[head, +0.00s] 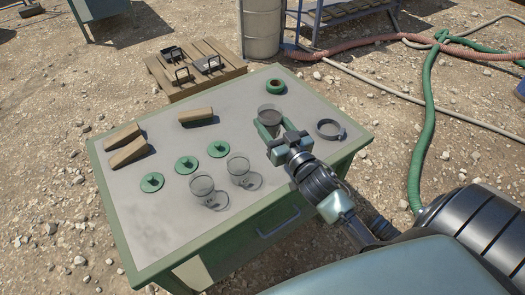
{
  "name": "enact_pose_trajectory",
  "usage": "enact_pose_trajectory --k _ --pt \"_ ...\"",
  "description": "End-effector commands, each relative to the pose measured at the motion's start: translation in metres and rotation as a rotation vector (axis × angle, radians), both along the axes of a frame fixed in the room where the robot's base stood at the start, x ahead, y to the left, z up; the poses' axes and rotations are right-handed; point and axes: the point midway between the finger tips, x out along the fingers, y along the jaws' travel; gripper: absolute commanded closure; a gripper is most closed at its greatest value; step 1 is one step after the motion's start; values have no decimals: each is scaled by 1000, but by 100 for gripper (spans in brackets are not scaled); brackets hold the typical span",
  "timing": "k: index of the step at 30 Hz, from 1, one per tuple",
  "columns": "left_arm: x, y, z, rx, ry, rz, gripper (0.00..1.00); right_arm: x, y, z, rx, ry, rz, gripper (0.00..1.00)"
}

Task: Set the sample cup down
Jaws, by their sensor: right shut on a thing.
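The sample cup (270,114) is a clear cup with dark grey contents, upright near the right half of the table. My right gripper (268,128) is shut around it, with green fingers on its sides. I cannot tell whether the cup's base touches the table (240,150), since the gripper hides its lower part. Two more clear cups, one at left (203,186) and one at right (239,168), stand empty near the table's front edge. My left gripper is not in view.
Several wooden wedges (198,116) and green lids (187,164) lie on the table's left half. A green ring (275,87) and a grey clamp ring (329,129) lie at its right. A pallet (194,67) and barrel (260,28) stand behind; hoses (429,110) cross the ground at right.

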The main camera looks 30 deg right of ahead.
Motion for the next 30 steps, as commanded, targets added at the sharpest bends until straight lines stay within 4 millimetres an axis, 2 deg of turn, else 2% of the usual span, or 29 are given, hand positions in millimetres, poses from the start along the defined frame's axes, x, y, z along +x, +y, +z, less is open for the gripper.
enact_pose_trajectory --k 1,3,9,14,22,30 --pt "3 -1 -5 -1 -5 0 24 0 0 -19 4 4 -3 86" --pt "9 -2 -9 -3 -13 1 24 0 0 -38 3 3 -3 86" --pt "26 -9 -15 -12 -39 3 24 0 1 -78 2 0 -1 86" --pt "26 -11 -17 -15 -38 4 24 0 0 -90 0 -2 0 86" --pt "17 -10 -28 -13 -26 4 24 0 1 -128 1 0 0 86" --pt "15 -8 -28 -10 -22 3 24 0 1 -131 0 -2 1 86"
